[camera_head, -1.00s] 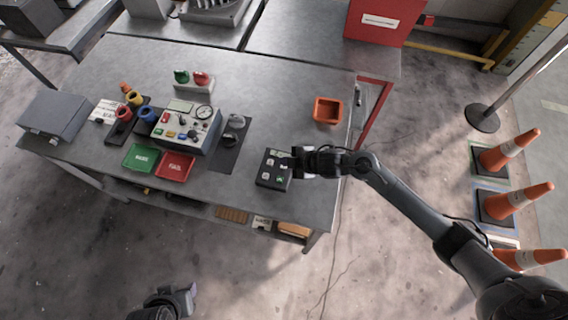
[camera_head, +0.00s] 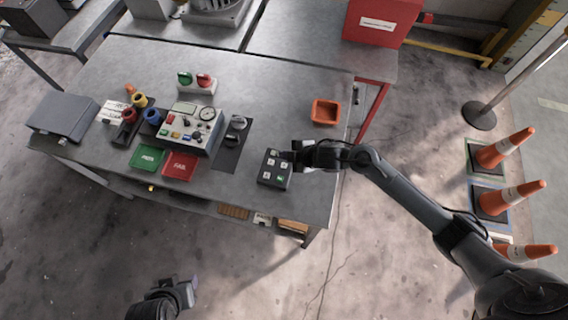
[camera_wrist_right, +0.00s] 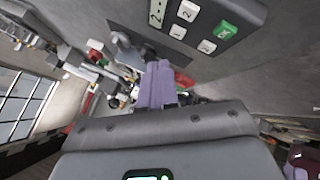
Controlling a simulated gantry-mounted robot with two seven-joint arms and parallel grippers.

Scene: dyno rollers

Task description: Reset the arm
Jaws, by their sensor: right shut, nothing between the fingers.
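My right gripper (camera_head: 288,155) is over the right back edge of a black button box (camera_head: 264,182) near the table's front right. Its purple fingers (camera_wrist_right: 155,85) are together and empty in the right wrist view. The box (camera_wrist_right: 250,12) has several pale numbered buttons and one green button (camera_head: 281,178), which also shows in the wrist view (camera_wrist_right: 226,30). The fingertips look clear of the buttons there. My left gripper (camera_head: 188,288) is low at the bottom of the head view, off the table; its jaw gap is unclear.
A control panel (camera_head: 188,128), a dark switch plate (camera_head: 228,155), green (camera_head: 148,157) and red (camera_head: 180,166) trays stand left of the box. An orange bin (camera_head: 325,112) is behind my right gripper. Traffic cones (camera_head: 507,148) stand on the floor at right.

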